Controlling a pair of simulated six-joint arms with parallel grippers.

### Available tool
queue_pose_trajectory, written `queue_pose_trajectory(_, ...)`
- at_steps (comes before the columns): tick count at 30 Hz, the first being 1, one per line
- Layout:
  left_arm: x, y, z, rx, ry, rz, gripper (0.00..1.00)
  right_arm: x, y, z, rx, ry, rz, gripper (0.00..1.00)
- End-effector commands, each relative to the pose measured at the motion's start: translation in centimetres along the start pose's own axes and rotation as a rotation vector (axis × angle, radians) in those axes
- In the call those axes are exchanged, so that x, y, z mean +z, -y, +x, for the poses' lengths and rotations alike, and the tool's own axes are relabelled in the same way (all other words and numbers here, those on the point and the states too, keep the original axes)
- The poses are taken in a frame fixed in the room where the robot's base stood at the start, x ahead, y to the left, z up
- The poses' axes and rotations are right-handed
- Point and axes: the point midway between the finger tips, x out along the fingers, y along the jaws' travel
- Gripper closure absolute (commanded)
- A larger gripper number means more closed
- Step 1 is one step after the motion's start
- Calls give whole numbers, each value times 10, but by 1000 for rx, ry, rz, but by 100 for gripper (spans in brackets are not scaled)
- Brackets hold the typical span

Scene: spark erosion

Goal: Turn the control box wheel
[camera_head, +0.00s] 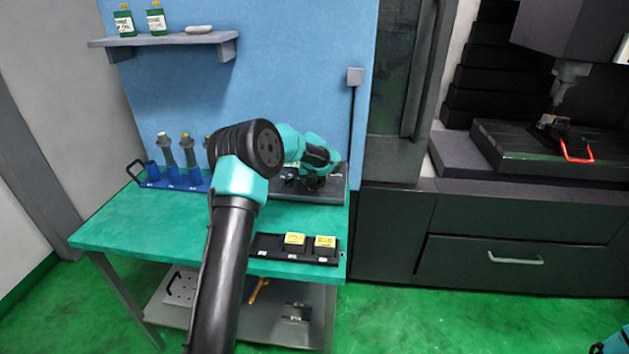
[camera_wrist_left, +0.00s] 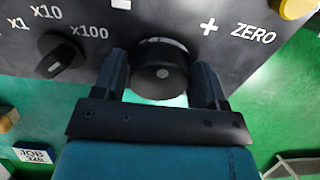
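The control box (camera_wrist_left: 235,55) is a dark grey panel with white marks. Its wheel (camera_wrist_left: 160,75) is a round black knob in the middle of the left wrist view. My left gripper (camera_wrist_left: 160,78) has one finger on each side of the wheel, very near its rim; I cannot tell whether the fingers touch it. In the head view the control box (camera_head: 335,192) lies at the back right of the green table, and my left arm reaches over it and hides the wheel.
A black selector knob (camera_wrist_left: 60,52) by x10 and x100 sits left of the wheel, and a yellow button (camera_wrist_left: 296,8) at upper right. The green table (camera_head: 120,222) also bears a blue rack (camera_head: 180,183) and a black tray (camera_head: 268,245) with yellow-topped blocks.

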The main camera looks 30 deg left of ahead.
Motion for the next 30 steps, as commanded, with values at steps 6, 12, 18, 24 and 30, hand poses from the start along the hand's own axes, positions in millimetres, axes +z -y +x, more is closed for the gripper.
queue_pose_trajectory(6, -1, 0, 1, 0, -2, 0, 60, 0, 0, 0, 0, 0, 0, 57)
queue_pose_trajectory(12, -1, 0, 2, 0, -3, -4, 64, 0, 0, 0, 0, 0, 0, 57)
queue_pose_trajectory(18, -2, 0, 3, 1, -5, -37, 64, 0, 0, 0, 0, 0, 0, 57)
queue_pose_trajectory(24, -3, -1, 4, 2, -8, -123, 64, 0, 0, 0, 0, 0, 0, 57)
queue_pose_trajectory(30, -4, -1, 4, 4, -9, -268, 64, 0, 0, 0, 0, 0, 0, 57)
